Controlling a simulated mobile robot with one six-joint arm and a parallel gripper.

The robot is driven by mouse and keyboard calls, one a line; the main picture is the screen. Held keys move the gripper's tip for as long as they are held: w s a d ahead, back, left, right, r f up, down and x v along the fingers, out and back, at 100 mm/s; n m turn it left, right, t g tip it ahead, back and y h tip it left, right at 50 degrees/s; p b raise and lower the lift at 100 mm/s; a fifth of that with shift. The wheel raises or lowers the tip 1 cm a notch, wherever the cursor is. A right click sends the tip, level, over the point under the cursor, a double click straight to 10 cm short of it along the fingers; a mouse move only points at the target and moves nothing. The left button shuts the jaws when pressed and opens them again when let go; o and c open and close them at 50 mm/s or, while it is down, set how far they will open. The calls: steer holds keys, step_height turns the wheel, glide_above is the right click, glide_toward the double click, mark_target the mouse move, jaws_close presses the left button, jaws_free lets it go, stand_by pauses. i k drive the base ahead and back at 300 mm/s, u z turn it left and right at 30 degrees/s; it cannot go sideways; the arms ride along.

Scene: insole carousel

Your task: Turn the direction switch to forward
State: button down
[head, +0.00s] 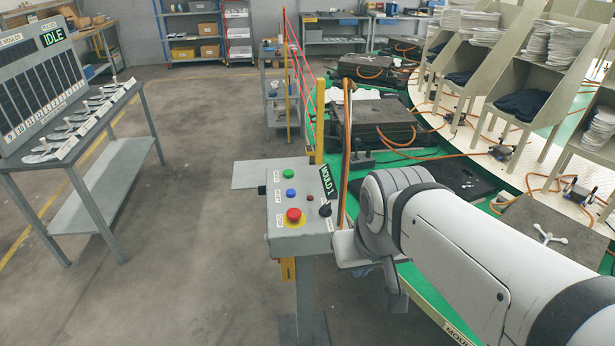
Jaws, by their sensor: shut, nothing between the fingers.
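The grey control box (265,246) stands on a post in the middle of the head view. Its sloped top carries a black rotary knob (325,209) at the lower right, which looks like the direction switch. Its pointer and label are too small to read. My arm comes in from the lower right, and its wrist is close to the right side of the box. My gripper (398,298) shows only in part below the wrist, dark and pointing down. It is shut and empty, to the right of and below the knob, apart from it.
The box also has a green button (288,174), a blue button (291,193), a red mushroom button (294,215) and a "MOULD 1" sign (327,183). A yellow post (320,120) with a red-stranded fence rises behind. The carousel fills the right. Floor left of the box is clear.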

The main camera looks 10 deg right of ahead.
mark_target(325, 210)
steer(key=i, duration=0.75)
steer(key=z, duration=2.1)
steer(key=k, duration=1.3)
steer(key=u, duration=1.3)
steer(key=i, duration=0.95)
